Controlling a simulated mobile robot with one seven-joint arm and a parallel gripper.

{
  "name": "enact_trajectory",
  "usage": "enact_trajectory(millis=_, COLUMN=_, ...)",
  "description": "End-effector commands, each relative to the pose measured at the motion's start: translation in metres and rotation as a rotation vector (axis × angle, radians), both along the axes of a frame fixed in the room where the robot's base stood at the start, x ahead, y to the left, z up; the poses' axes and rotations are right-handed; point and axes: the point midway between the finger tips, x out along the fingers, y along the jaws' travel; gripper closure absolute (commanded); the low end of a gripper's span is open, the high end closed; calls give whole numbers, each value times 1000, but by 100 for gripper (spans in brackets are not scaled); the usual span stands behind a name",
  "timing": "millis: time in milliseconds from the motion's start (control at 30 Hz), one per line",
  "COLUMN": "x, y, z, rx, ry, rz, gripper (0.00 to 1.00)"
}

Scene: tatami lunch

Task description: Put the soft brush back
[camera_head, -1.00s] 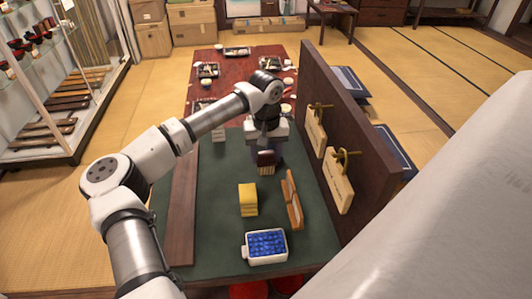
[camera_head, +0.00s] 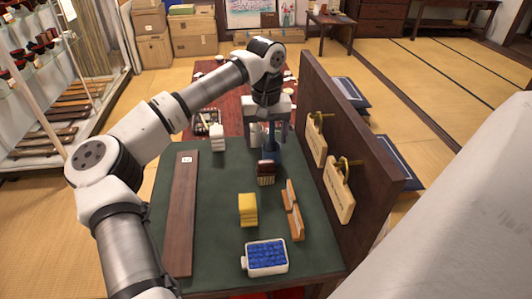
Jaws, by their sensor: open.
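A small brush (camera_head: 265,173) with a dark red-brown top and pale bristles below stands on the green work surface (camera_head: 225,180). I take it to be the soft brush. My gripper (camera_head: 270,132) is above and behind it, open, with a visible gap between it and the brush. A blue upright object (camera_head: 271,145) shows between and below the fingers. I cannot tell how far it is from them.
A yellow block (camera_head: 248,210), an orange-brown wooden rack (camera_head: 292,209) and a white tray of blue pieces (camera_head: 266,268) stand nearer me. A long dark board (camera_head: 181,215) lies at left. A wooden panel with hanging tags (camera_head: 352,150) borders the right side.

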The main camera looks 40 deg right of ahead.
Motion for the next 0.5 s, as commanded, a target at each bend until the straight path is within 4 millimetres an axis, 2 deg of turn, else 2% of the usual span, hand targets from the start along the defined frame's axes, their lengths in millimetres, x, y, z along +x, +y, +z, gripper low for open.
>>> enact_trajectory(millis=100, x=1, y=0, z=16, rx=0, ry=-1, rz=1, gripper=28)
enact_trajectory(millis=200, x=1, y=0, z=24, rx=0, ry=-1, rz=1, gripper=28)
enact_trajectory(millis=500, x=0, y=0, z=27, rx=0, ry=0, rz=1, gripper=28)
